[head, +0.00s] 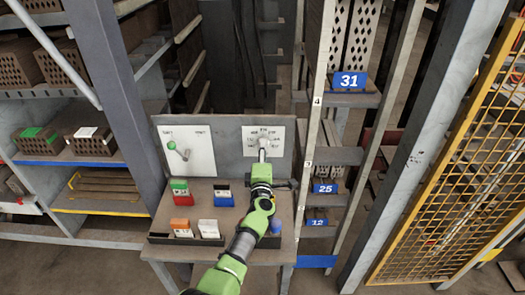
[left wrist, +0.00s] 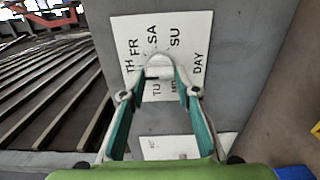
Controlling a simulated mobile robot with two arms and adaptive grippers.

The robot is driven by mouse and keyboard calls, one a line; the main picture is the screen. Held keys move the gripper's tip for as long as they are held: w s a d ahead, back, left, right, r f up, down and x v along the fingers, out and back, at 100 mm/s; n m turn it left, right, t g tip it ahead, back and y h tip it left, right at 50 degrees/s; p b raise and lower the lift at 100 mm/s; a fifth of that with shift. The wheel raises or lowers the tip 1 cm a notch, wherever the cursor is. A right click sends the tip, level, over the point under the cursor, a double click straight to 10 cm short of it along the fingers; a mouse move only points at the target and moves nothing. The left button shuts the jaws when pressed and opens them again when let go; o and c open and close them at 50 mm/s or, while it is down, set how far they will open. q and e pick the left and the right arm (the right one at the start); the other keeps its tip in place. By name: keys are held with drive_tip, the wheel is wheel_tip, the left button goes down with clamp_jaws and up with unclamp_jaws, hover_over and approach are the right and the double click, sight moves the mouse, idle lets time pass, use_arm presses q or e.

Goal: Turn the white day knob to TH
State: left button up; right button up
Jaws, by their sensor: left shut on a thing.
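The white day knob (head: 265,141) sits on the right white plate of the upright grey panel. My left gripper (head: 262,160) reaches up to it from below and is shut on it. In the left wrist view, the fingertips of my left gripper (left wrist: 159,73) close on both sides of the knob (left wrist: 158,60). The day plate (left wrist: 130,35) looks turned on its side there; TH, FR, SA, SU, TU and DAY can be read. The fingers partly cover other labels. Which day the knob points at cannot be told. My right gripper is not in view.
Left of the day plate is another white plate (head: 200,158) with a green-tipped lever (head: 172,146). Below, the bench holds a green-and-red block (head: 180,192), a blue-based block (head: 223,195) and a tray with orange and white blocks. Racks flank the bench; a yellow mesh fence (head: 455,150) stands right.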

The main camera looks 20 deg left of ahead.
use_arm(q)
drive_tip(key=shift+f, duration=0.1)
idle(0.3)
drive_tip(key=o, duration=1.1)
